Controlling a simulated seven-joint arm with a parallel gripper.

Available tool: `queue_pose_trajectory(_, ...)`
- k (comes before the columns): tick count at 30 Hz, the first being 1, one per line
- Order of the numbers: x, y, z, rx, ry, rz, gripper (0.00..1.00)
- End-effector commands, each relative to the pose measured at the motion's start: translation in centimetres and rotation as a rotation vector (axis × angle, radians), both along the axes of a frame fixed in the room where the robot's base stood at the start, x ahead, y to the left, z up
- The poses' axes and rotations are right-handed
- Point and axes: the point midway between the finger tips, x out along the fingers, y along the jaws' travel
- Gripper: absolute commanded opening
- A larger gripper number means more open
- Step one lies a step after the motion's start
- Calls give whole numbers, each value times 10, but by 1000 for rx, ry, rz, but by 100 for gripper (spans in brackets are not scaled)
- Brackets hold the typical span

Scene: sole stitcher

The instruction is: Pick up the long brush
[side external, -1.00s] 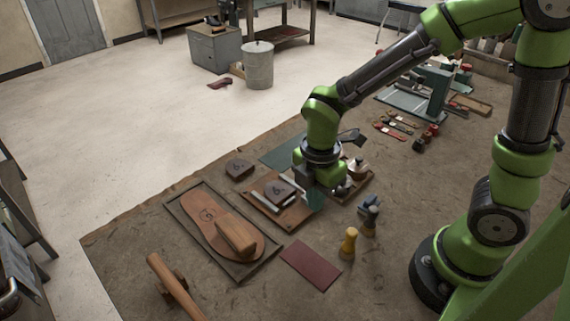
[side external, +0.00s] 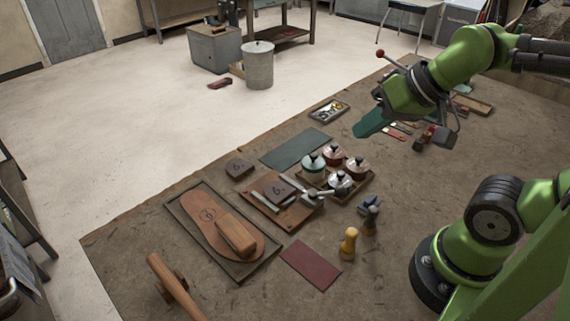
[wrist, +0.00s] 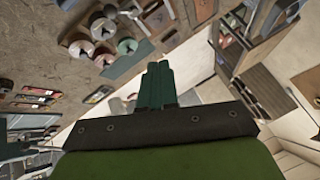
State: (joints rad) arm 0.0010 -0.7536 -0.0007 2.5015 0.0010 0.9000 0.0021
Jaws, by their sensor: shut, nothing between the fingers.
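My gripper (side external: 362,131) is raised well above the far right part of the table in the side view. Its teal fingers are together and empty, and they also show closed in the wrist view (wrist: 158,72). A wooden, block-like piece (side external: 236,236) lies on a brown leather sole (side external: 208,213) in a dark tray at the left. A long wooden-handled tool (side external: 172,284) lies near the front left edge. I cannot tell for certain which of these is the long brush. My gripper is far from both.
Several lidded jars (side external: 334,156) stand in a tray mid-table. A yellow peg-like tool (side external: 348,243) and a dark one (side external: 371,214) stand in front. A dark red mat (side external: 310,265) and a green mat (side external: 295,148) lie flat.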

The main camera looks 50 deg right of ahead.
Motion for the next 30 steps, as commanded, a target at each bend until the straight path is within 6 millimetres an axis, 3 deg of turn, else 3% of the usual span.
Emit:
queue_pose_trajectory(9,0,0,0,-2,2,3,0)
queue_pose_trajectory(24,0,0,0,-3,2,3,74)
queue_pose_trajectory(30,0,0,0,-3,2,3,74)
